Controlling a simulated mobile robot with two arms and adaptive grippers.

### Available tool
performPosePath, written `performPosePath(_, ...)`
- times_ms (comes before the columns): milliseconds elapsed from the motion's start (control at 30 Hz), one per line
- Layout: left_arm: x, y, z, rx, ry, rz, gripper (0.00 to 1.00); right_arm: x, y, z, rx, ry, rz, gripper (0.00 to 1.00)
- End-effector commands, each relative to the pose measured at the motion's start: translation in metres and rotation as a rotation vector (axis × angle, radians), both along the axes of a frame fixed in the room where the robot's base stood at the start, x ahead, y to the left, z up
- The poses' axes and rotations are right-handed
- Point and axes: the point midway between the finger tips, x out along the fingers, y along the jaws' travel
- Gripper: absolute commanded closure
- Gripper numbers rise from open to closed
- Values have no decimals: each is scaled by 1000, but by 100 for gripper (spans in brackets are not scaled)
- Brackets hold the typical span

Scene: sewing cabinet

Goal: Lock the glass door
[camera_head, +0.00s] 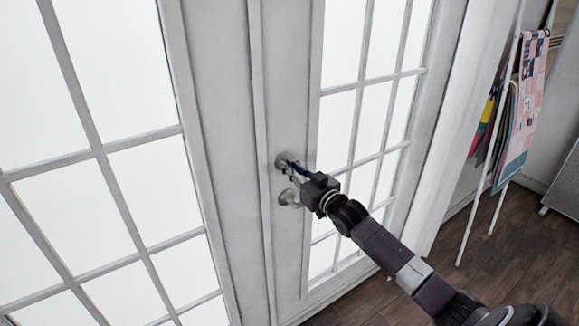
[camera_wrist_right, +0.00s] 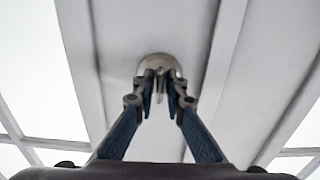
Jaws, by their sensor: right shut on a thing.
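The glass door (camera_head: 289,100) has a white frame and bright panes and looks closed. On its stile sit a round metal lock (camera_head: 283,158) and, just below it, a round door knob (camera_head: 288,197). My right gripper (camera_head: 293,165) reaches the lock from the lower right. In the right wrist view the lock's round plate (camera_wrist_right: 158,60) shows behind the fingertips, and the right gripper (camera_wrist_right: 161,86) is shut on its small turn piece, mostly hidden between the fingers. The turn piece's exact angle is hard to tell. My left gripper is not in view.
A second paned door or panel (camera_head: 98,150) stands at the left. At the right, a white rack (camera_head: 519,90) holds hanging fabrics, including a pink checked one (camera_head: 527,85). The dark wood floor (camera_head: 470,250) is clear between rack and door.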

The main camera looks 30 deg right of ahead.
Motion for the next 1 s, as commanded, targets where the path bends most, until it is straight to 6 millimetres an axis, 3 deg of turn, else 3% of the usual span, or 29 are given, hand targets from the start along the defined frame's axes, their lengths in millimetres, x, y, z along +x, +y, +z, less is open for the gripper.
performPosePath(367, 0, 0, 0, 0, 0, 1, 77, 0, 0, -4, -4, 7, 0, 100)
performPosePath(400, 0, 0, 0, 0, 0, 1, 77, 0, 0, -4, -4, 7, 0, 87)
performPosePath(500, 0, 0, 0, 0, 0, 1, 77, 0, 0, -3, -3, 6, 0, 76)
performPosePath(833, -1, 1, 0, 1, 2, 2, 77, -2, 0, -2, -3, 3, 0, 76)
performPosePath(1000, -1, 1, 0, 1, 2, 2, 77, -18, 0, -2, -2, 4, 1, 76)
